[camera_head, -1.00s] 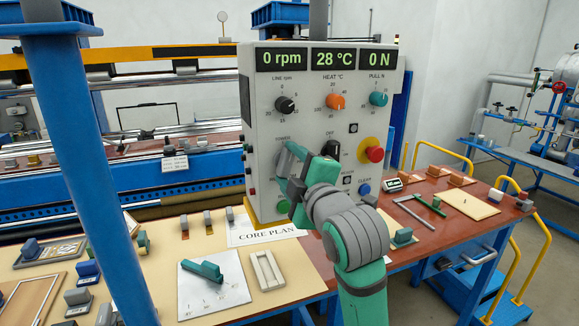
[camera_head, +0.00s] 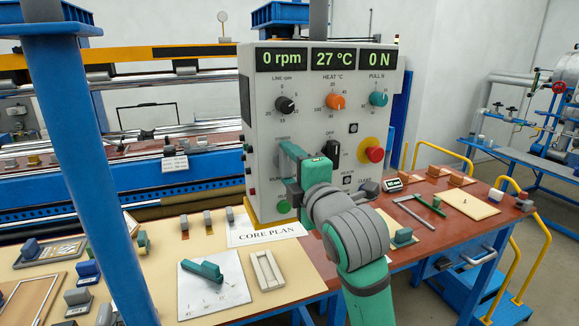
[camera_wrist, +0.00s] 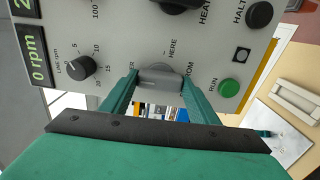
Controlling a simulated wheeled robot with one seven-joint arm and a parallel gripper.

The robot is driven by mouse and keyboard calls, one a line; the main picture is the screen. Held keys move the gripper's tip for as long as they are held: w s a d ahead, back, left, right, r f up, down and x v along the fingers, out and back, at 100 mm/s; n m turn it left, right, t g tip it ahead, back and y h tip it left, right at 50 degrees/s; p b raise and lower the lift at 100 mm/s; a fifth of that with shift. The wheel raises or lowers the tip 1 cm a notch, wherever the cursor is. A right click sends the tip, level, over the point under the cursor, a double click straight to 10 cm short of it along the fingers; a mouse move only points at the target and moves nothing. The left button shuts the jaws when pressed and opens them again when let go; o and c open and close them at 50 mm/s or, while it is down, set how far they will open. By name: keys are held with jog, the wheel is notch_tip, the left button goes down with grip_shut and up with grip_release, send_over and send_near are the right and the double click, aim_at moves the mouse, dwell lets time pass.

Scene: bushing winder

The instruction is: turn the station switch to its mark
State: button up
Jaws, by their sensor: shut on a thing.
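The station switch is a grey knob (camera_wrist: 160,78) on the front of the upright grey control panel (camera_head: 262,110). In the wrist view it sits between both green fingertips of my gripper (camera_wrist: 159,84), which are closed on its sides. The printed word HERE (camera_wrist: 172,48) stands on the panel beside the knob. Other lettering by the knob is partly covered by the fingers. I cannot tell exactly where the knob points.
Close by are the green RUN button (camera_wrist: 229,87), a dark LINE rpm dial (camera_wrist: 80,68) and a black OFF switch (camera_head: 333,150). A red stop button on yellow (camera_head: 374,153) is to the right. The bench below holds a white plate (camera_head: 214,290) with a green handle.

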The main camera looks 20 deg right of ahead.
jog(key=o, duration=1)
jog(key=shift+o, duration=0.2)
jog(key=shift+s, duration=0.1)
jog(key=s, duration=1)
jog(key=shift+s+d, duration=0.2)
jog(key=shift+s, duration=0.15)
